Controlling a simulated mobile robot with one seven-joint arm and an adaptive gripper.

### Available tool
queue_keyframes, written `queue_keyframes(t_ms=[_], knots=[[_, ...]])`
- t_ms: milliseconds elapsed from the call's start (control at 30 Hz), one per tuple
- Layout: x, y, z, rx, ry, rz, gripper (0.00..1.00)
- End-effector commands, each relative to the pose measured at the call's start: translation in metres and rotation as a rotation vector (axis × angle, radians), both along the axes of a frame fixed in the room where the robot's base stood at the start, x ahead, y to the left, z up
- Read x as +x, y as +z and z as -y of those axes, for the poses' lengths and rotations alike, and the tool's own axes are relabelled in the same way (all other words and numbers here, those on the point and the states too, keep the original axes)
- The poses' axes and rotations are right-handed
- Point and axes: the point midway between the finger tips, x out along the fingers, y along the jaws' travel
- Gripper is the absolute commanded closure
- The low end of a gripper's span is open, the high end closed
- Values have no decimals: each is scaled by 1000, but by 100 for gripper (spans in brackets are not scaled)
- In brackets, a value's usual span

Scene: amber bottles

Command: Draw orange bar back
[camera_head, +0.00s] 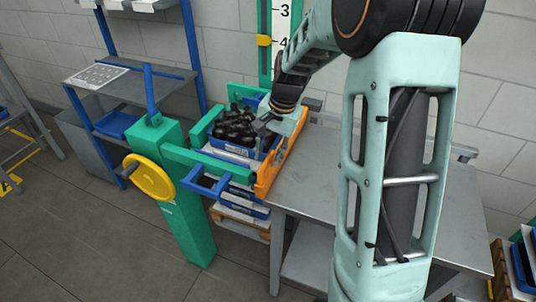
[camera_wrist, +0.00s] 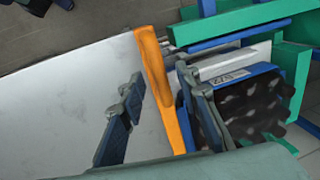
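The orange bar (camera_head: 279,160) runs along the right side of the blue crate, by the edge of the grey metal table. In the wrist view the orange bar (camera_wrist: 163,92) passes between the two fingers of my gripper (camera_wrist: 160,80). The fingers are spread, with a visible gap to the bar on the left side; contact on the right side is hard to judge. In the head view my gripper (camera_head: 277,117) is over the bar's far half and hides part of it. The blue crate (camera_head: 232,150) holds several dark bottles and also shows in the wrist view (camera_wrist: 240,75).
A green frame (camera_head: 187,210) with a yellow handwheel (camera_head: 149,177) and a blue handle (camera_head: 207,187) stands left of the crate. The grey table (camera_head: 308,185) is bare to the right of the bar. A blue shelf rack (camera_head: 135,85) stands behind left.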

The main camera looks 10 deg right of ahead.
Motion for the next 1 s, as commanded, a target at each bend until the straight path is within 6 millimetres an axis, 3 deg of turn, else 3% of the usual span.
queue_keyframes(t_ms=[367,633,1000], knots=[[1,-6,-1,-1,0,1,71],[1,-5,-1,-1,0,1,100],[1,-5,0,-1,0,2,100]])
